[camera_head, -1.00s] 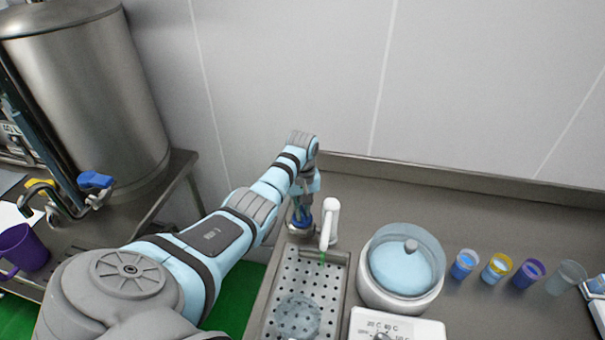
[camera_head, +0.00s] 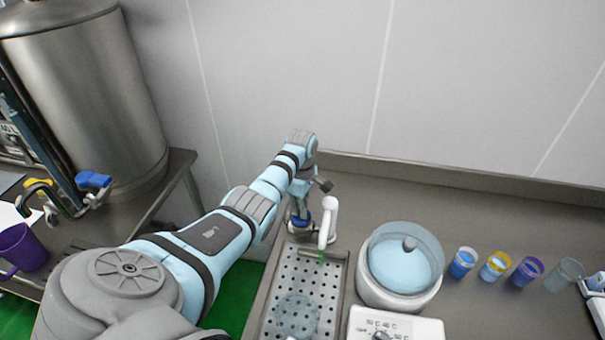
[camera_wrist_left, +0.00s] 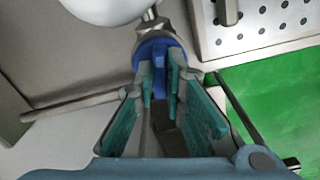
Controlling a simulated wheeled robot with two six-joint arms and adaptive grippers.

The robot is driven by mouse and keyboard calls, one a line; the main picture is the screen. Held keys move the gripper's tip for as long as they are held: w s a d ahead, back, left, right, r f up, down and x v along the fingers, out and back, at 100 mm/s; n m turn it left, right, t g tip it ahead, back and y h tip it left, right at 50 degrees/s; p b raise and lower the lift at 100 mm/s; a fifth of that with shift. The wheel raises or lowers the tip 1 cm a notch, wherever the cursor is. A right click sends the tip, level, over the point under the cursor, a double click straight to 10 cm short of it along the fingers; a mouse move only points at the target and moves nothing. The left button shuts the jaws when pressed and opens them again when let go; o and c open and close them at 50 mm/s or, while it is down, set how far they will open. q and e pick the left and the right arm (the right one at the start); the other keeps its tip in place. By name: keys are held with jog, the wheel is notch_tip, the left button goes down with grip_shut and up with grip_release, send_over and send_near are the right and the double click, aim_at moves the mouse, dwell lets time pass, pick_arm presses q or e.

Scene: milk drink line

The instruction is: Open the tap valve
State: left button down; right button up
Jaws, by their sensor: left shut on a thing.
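The white tap (camera_head: 328,222) stands behind the perforated drip tray (camera_head: 262,305), with its spout over the tray. Its blue valve handle (camera_head: 299,225) is at the left of the tap, mostly covered by my gripper. My left gripper (camera_head: 300,218) points down at the handle and is shut on it. In the left wrist view, the two teal-padded fingers (camera_wrist_left: 160,88) lie on either side of the blue valve handle (camera_wrist_left: 157,58), and the white tap body (camera_wrist_left: 105,8) shows above it. My right gripper is not in view.
A clear round vessel (camera_head: 296,316) stands on the tray. A lidded white pot (camera_head: 398,290) is close right of the tap, with several cups (camera_head: 495,266) farther right. A steel tank (camera_head: 85,85) and a purple mug (camera_head: 22,248) are at left. The back counter is clear.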

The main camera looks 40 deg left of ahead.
pick_arm(q)
jog(key=shift+a+r+n, duration=0.1)
jog(key=shift+a+n, duration=0.1)
jog(key=shift+n, duration=0.5)
jog(key=c, duration=1.7)
grip_release()
jog(key=shift+o, duration=0.2)
notch_tip(320, 180, up, 7)
jog(key=shift+r, duration=0.15)
